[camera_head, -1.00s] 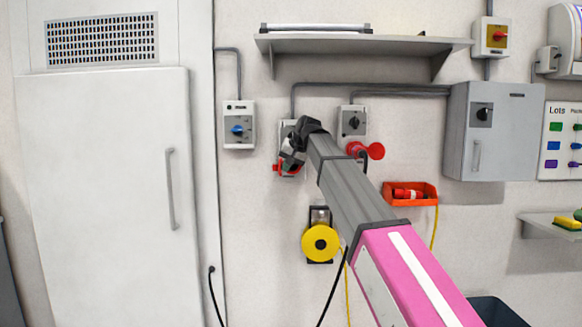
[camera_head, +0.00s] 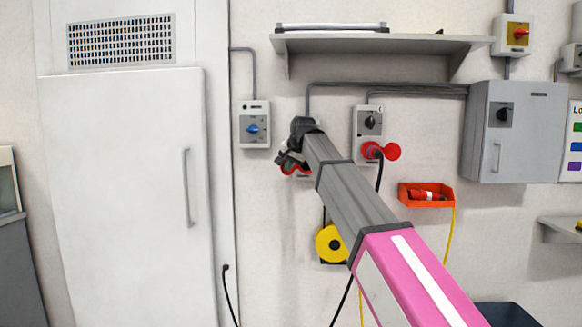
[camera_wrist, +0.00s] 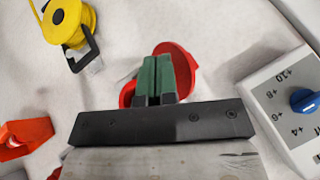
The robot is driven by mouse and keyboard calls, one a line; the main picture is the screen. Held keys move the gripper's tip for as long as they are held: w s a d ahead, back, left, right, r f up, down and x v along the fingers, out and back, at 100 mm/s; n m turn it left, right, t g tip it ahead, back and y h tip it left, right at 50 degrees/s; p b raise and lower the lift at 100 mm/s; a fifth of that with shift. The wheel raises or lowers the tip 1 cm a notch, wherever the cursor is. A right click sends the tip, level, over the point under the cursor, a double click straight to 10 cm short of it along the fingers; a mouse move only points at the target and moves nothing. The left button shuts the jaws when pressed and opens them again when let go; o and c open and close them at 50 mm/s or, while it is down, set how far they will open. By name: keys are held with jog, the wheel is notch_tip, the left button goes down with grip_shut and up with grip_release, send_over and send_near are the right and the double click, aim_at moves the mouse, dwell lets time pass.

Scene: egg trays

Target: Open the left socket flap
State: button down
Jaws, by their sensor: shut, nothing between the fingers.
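The left socket is mostly hidden behind my gripper (camera_head: 291,157) in the head view, and only part of its red ring (camera_head: 298,172) shows. In the wrist view, my gripper's green fingers (camera_wrist: 155,82) are shut together and empty, right in front of the red socket parts. A rounded red flap (camera_wrist: 182,62) stands out to the upper right of the fingers. A red rim (camera_wrist: 127,93) shows to their left. The flap looks swung away from the rim, but the fingers hide the middle, so how far it is open and whether they touch it cannot be told.
A grey control box with a blue knob (camera_head: 252,128) is left of my gripper, close in the wrist view (camera_wrist: 304,100). The right socket (camera_head: 369,121) holds a red plug. A yellow reel (camera_head: 329,243) hangs below, an orange bin (camera_head: 426,201) to the right, a shelf (camera_head: 380,43) above.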

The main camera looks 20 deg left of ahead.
jog(key=shift+w, duration=0.2)
dwell(0.5)
jog(key=s+d+f+v, duration=0.1)
jog(key=s+f+v, duration=0.1)
jog(key=v, duration=1)
jog(key=w+d+f+g+h, duration=0.1)
jog(key=d+f, duration=0.7)
jog(key=f, duration=0.5)
jog(key=w+d+f+h, duration=0.1)
jog(key=w+d+f, duration=0.1)
jog(key=d+f, duration=0.75)
jog(key=w+d+f+g+h, duration=0.1)
jog(key=d+f, duration=0.4)
jog(key=f, duration=1)
jog(key=s+d+f+g, duration=0.1)
jog(key=s+d+f, duration=0.5)
jog(key=f, duration=0.3)
jog(key=s+d+f+g+h, duration=0.1)
jog(key=s+d+f, duration=0.5)
jog(key=d+f, duration=0.3)
jog(key=s+d+f+g+h, duration=0.1)
jog(key=s+d+f, duration=0.5)
jog(key=f, duration=0.4)
jog(key=shift+s+d+f, duration=0.15)
jog(key=shift+s+d, duration=0.25)
jog(key=shift+d, duration=0.45)
